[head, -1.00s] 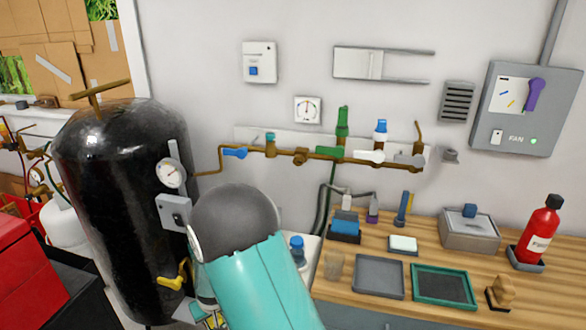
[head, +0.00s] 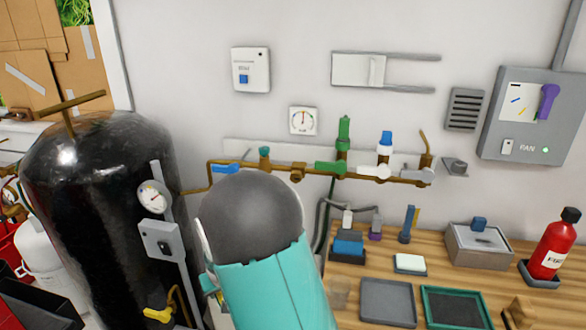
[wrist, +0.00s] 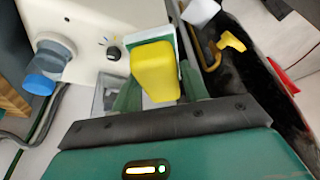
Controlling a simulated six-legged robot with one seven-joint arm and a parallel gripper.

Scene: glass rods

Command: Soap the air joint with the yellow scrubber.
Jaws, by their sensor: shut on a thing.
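My gripper (wrist: 158,88) is shut on the yellow scrubber (wrist: 154,70), a yellow block between its dark green fingers in the wrist view. In the head view my grey and teal arm hides the gripper and scrubber. A brass pipe run (head: 297,171) with several fittings and blue, green and white valve handles lies along the wall, partly behind my arm. I cannot tell which fitting is the air joint. The scrubber touches no pipe that I can make out. A white soap-like block (head: 410,262) sits in a dark dish on the bench.
A large black tank (head: 95,215) with a gauge (head: 153,197) stands left of my arm. Its yellow valve handle (head: 160,313) also shows in the wrist view (wrist: 231,42). The wooden bench at right holds trays (head: 388,303), a grey box and a red extinguisher (head: 554,247).

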